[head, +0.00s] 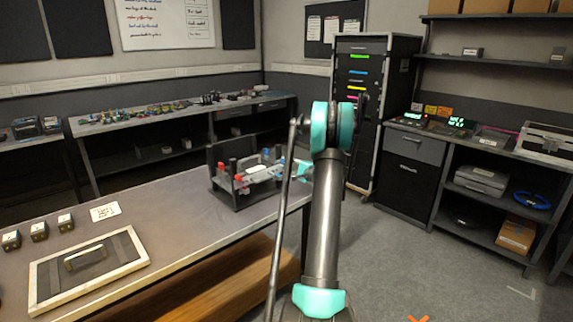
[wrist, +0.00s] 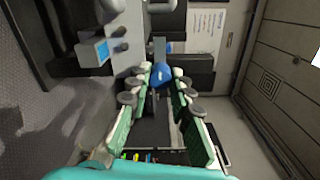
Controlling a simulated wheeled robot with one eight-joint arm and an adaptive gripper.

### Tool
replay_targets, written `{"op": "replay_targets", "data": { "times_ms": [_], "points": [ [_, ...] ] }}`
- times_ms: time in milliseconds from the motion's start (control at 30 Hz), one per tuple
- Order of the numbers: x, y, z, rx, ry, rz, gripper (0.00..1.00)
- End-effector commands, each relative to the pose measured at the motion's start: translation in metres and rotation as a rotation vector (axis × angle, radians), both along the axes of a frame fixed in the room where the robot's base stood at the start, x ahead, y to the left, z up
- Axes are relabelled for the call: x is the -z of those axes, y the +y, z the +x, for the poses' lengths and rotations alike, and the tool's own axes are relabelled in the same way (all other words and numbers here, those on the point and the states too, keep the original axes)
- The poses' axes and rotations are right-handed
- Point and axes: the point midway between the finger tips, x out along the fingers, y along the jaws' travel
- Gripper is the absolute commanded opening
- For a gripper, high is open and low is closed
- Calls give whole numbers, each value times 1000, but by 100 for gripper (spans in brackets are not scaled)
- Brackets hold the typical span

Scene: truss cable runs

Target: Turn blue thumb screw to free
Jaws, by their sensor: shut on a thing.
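The blue thumb screw (wrist: 160,75) shows in the wrist view between the tips of my gripper (wrist: 161,82). The gripper's green-sided fingers are shut on it. A grey bar runs past the screw. Another blue part (wrist: 102,51) on a grey block sits to the left in the wrist view, apart from the fingers. In the head view the dark rig (head: 237,196) with red and blue knobs stands on the near table. My arm reaches to its right side and hides part of it, so the gripped screw cannot be made out there.
The near table (head: 155,198) also holds a framed panel (head: 88,268), a white card (head: 105,211) and small dark blocks (head: 39,231) at left. A black rack (head: 372,110) and shelves stand at the back right. The floor (head: 400,255) right of my arm is mostly clear.

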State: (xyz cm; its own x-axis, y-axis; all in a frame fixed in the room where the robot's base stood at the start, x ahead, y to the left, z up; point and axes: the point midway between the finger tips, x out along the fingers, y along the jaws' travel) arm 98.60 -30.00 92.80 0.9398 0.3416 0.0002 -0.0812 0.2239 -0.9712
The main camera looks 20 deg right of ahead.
Motion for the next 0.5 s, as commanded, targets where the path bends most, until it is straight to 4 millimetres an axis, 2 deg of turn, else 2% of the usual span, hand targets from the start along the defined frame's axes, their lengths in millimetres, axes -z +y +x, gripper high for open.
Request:
{"op": "replay_targets", "data": {
  "times_ms": [67, 100, 233, 267, 500],
  "points": [
    [1, -1, -1, 2, 1, -1, 0],
    [1, -1, -1, 2, 1, -1, 23],
    [1, -1, 0, 2, 1, -1, 39],
    [0, -1, 0, 2, 1, -1, 42],
    [0, 0, 0, 1, 0, -1, 42]
  ]
}}
